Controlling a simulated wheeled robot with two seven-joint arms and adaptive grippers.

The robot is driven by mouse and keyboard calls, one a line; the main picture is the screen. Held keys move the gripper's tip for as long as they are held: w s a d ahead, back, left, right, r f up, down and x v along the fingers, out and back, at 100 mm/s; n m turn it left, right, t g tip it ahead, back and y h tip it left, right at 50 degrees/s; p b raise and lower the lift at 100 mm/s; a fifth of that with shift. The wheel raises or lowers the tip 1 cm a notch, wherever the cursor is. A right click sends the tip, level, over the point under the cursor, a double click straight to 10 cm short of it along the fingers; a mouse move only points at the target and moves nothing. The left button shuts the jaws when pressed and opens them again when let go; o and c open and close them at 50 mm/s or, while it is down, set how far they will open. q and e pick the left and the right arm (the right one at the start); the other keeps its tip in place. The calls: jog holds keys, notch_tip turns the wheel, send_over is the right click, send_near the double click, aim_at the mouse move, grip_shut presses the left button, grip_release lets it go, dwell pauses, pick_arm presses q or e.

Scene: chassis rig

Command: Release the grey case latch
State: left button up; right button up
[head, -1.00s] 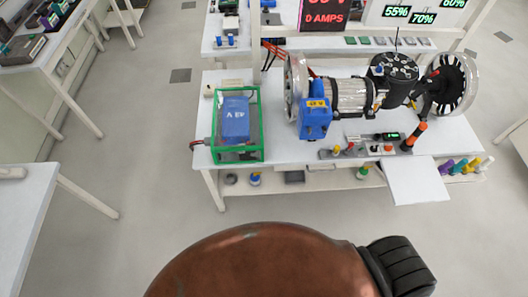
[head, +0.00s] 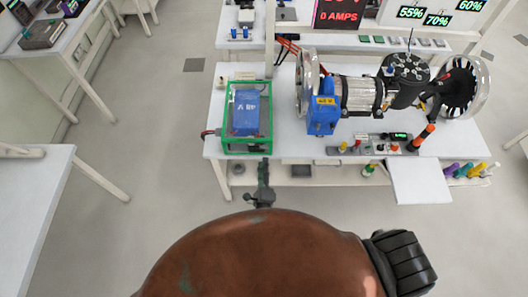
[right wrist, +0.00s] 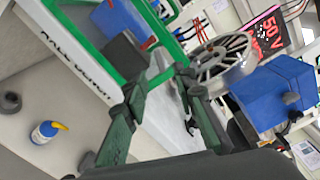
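A green-framed case (head: 228,124) with a blue 48 V battery (head: 246,114) in it stands at the left end of the bench. In the right wrist view the case's green frame (right wrist: 80,28) is at the upper left, with a dark grey block (right wrist: 122,55) on its side that may be the latch; I cannot be sure. My right gripper (head: 264,162) is just in front of the case's near side in the head view. My left gripper is not in view.
A motor with wheels (head: 358,95) and a blue box (head: 321,117) stand right of the case. A control strip (head: 375,147) lies along the bench front. A lower shelf holds small items, among them a blue-and-white bottle (right wrist: 43,132). The floor in front is clear.

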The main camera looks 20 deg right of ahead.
send_over(264, 152)
jog(key=v, duration=0.4)
jog(key=shift+w, duration=0.15)
jog(key=shift+a, duration=0.1)
jog(key=shift+c, duration=0.2)
grip_shut()
